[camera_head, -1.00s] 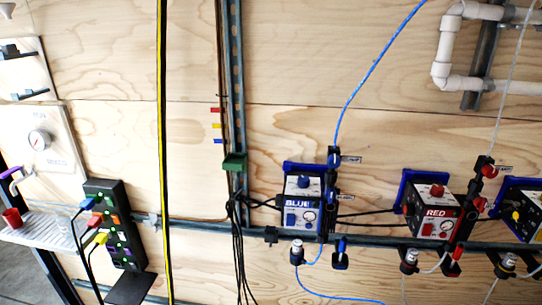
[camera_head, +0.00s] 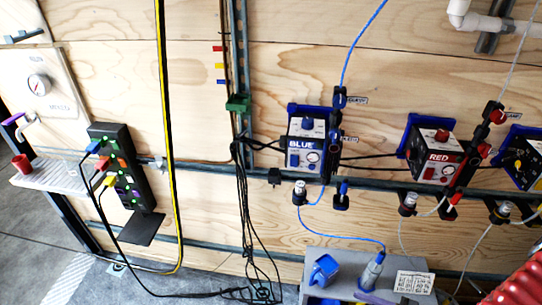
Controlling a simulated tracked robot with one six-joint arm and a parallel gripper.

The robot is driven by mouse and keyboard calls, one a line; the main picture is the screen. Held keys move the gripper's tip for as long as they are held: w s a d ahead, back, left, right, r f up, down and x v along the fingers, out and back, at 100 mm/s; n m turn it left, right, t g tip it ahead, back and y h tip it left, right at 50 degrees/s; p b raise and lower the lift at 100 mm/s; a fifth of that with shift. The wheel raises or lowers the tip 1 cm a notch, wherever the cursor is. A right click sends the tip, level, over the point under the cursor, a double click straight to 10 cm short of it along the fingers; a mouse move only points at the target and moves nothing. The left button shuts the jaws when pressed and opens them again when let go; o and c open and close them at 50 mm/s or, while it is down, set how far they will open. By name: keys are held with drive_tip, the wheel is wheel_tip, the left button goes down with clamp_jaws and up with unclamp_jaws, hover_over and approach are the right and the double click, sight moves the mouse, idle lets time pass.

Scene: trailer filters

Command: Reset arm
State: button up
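My gripper is not in view, and no arm part can be made out for sure. The blue filter unit (camera_head: 306,150) is mounted on the plywood wall near the middle. The red filter unit (camera_head: 434,157) hangs to its right. A blue tube (camera_head: 340,240) runs from below the blue unit to a fitting (camera_head: 372,270) on a grey box (camera_head: 420,264) at the bottom.
A black power strip (camera_head: 124,170) with colored plugs hangs at left, beside a shelf (camera_head: 50,176) with a red cup (camera_head: 21,163). Black cables (camera_head: 248,220) hang to the floor (camera_head: 40,245). A blue part (camera_head: 323,270) sits on the grey box. A red object (camera_head: 522,285) fills the bottom right corner.

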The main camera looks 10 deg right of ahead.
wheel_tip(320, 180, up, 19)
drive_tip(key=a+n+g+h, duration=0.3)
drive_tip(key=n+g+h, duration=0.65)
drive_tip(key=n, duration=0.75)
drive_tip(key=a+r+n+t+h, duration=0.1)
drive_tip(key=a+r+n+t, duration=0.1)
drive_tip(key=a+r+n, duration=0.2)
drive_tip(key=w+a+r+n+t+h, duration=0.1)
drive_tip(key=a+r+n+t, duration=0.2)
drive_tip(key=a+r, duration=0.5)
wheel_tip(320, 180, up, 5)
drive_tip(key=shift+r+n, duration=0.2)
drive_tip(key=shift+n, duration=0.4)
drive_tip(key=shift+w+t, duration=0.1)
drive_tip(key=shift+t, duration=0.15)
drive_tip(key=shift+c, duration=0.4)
